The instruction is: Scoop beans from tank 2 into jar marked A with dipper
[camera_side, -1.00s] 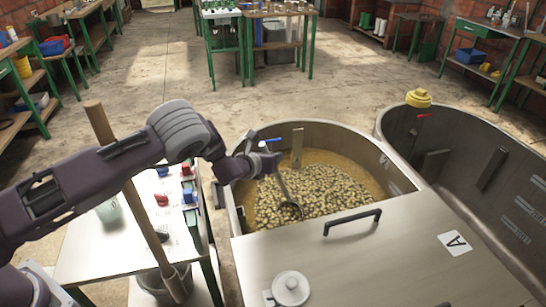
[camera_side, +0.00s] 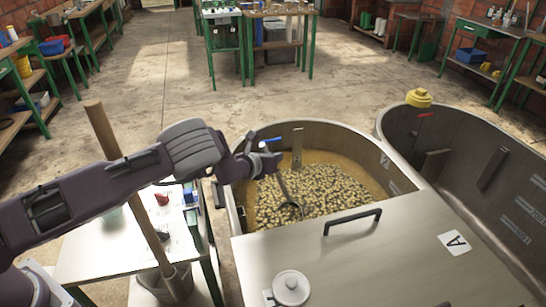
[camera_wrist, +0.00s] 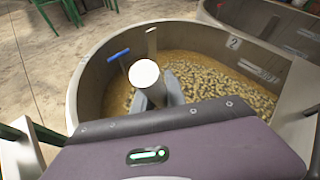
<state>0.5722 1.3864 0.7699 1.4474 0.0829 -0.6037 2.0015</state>
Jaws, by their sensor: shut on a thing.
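Tank 2 (camera_side: 236,205) is a round steel tank of brown liquid with many floating beans (camera_side: 315,190). Its 2 label (camera_wrist: 234,43) shows in the wrist view. My gripper (camera_side: 262,164) is over the tank's left side, shut on the dipper (camera_side: 284,187). The dipper slants down, its bowl (camera_side: 290,212) at the bean surface; how full it is I cannot tell. In the wrist view, a pale round end (camera_wrist: 144,73), seemingly the dipper handle's, stands between my grey fingers (camera_wrist: 156,98). A greenish jar (camera_side: 110,214) is partly hidden behind my arm; I see no mark on it.
A second tank (camera_side: 470,150) adjoins at right. A white table (camera_side: 95,255) stands at left, with a wooden pole (camera_side: 130,185) before it.

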